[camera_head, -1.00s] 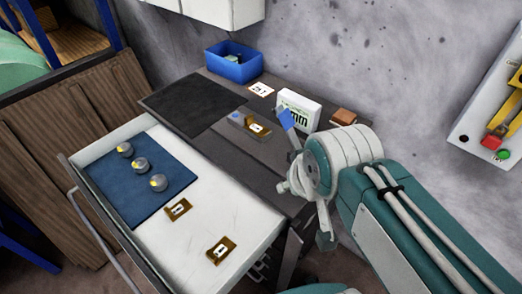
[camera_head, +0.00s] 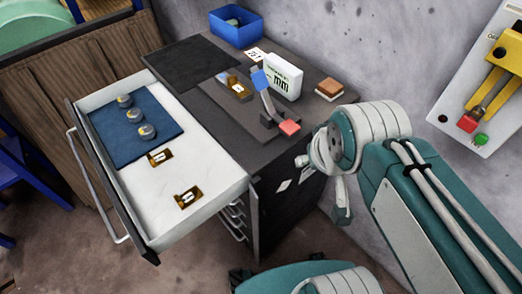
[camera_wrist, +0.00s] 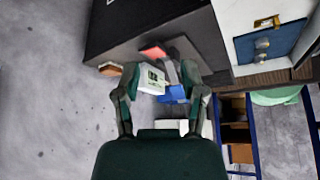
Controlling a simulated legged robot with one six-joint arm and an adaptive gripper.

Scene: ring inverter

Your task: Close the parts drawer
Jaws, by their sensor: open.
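The parts drawer (camera_head: 205,172) is pulled out of the dark cabinet (camera_head: 285,200), with its white interior open to view. A bar handle (camera_head: 95,190) runs along its front. The drawer also shows at the upper right of the wrist view (camera_wrist: 238,18). My gripper (camera_wrist: 161,72) is open and empty, its two fingers spread in the wrist view. In the head view my wrist is right of the cabinet, apart from the drawer; the fingers are mostly hidden there.
On the cabinet top are a black mat (camera_head: 190,68), a blue bin (camera_head: 238,30), a white box (camera_head: 283,76), a blue-and-red-ended lever device (camera_head: 268,108) and a brown block (camera_head: 330,87). A wall panel (camera_head: 450,115) is at right. Floor is clear before the cabinet.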

